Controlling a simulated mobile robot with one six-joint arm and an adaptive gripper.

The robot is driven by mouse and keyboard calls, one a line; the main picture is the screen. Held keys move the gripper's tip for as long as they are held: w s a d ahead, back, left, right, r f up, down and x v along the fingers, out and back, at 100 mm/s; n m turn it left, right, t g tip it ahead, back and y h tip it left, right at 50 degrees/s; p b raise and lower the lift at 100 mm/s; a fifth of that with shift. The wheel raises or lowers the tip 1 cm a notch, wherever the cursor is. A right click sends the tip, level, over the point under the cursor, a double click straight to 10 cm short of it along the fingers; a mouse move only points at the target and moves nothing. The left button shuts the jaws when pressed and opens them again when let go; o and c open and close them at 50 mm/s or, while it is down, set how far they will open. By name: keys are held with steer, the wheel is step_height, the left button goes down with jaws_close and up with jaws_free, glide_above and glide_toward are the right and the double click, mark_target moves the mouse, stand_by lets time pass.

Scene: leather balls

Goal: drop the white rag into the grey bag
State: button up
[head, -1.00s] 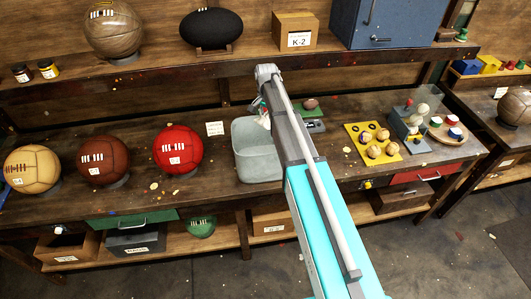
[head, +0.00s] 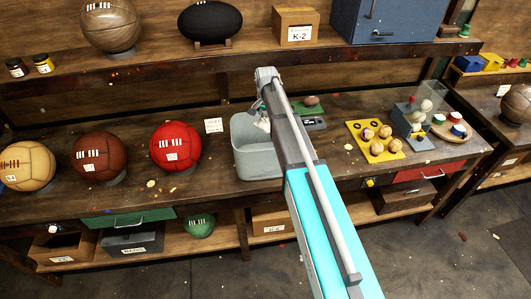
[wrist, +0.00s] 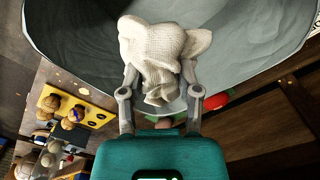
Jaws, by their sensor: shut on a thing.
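The white rag (wrist: 165,55) is crumpled and sits between the two fingers of my gripper (wrist: 160,88) in the wrist view. My gripper is shut on it. The grey bag (wrist: 75,40) spreads wide behind and around the rag in the wrist view. In the head view the grey bag (head: 258,160) stands open on the bench, left of my arm. A bit of the white rag (head: 263,124) shows at the bag's opening, beside my arm's end. My arm hides the bag's right side, and the fingers are mostly hidden there.
A red ball (head: 176,146) and a brown ball (head: 100,157) stand left of the bag. A yellow board (head: 374,140) with small balls lies right of my arm. A shelf (head: 150,70) with balls and a box (head: 296,27) runs above the bench.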

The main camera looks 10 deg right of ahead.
steer(key=shift+f+b, duration=0.7)
steer(key=shift+f, duration=0.25)
steer(key=o, duration=1.1)
steer(key=s+n, duration=0.8)
steer(key=s, duration=1.8)
steer(key=s+f+b, duration=0.3)
steer(key=f+b, duration=0.2)
steer(key=shift+d+f+b, duration=0.3)
steer(key=shift+d, duration=0.15)
